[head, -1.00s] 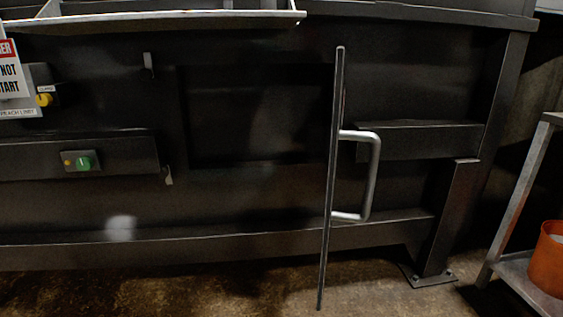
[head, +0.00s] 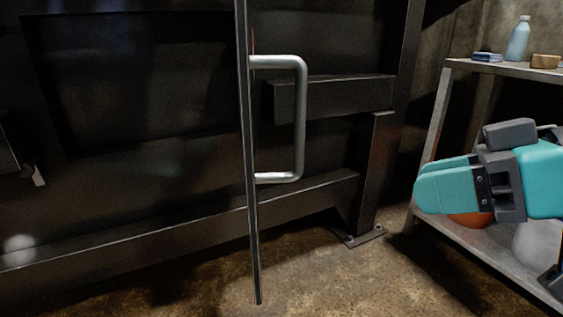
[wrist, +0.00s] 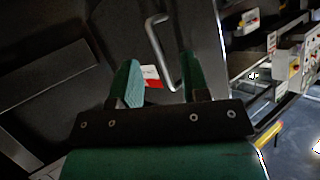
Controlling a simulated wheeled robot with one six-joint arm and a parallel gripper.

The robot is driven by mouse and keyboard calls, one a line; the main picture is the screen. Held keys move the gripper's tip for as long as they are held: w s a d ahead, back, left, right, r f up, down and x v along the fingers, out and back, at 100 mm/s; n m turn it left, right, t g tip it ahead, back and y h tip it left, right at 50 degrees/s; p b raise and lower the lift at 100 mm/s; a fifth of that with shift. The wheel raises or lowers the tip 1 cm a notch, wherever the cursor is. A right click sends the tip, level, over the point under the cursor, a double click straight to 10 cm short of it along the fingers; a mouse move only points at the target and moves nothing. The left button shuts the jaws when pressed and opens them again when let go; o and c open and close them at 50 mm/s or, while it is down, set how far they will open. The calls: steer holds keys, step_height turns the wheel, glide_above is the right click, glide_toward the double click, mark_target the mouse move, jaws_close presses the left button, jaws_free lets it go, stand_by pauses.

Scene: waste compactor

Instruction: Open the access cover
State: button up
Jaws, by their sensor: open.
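The access cover (head: 247,150) is a thin dark plate seen edge-on in the head view, standing out from the machine front. Its pale metal D-shaped handle (head: 299,120) projects to the right. A dark rectangular opening (head: 140,85) shows left of the cover. My gripper (head: 418,190), with teal fingers, is to the right of the handle, apart from it. In the wrist view the fingers (wrist: 158,68) are spread with nothing held between them. The handle (wrist: 160,50) shows beyond them, on the cover's face, near a red and white label (wrist: 151,76).
A metal shelf (head: 500,68) stands at the right with a blue bottle (head: 518,40) on top. An orange bucket (head: 470,219) is partly hidden behind my gripper. The machine's foot plate (head: 359,237) is bolted to the floor. Floor in front is clear.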

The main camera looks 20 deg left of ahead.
steer(key=w+a+r+n+y+b, duration=0.1)
steer(key=w+a+y+b, duration=0.1)
steer(key=a, duration=0.7)
steer(key=w+a+r+n+y+b, duration=0.1)
steer(key=w+a+y+b, duration=0.2)
steer(key=a, duration=0.7)
steer(key=shift+w+r+n+b, duration=0.25)
steer(key=shift+n+b, duration=0.05)
steer(key=shift+b, duration=0.3)
jaws_close()
steer(key=shift+w, duration=0.1)
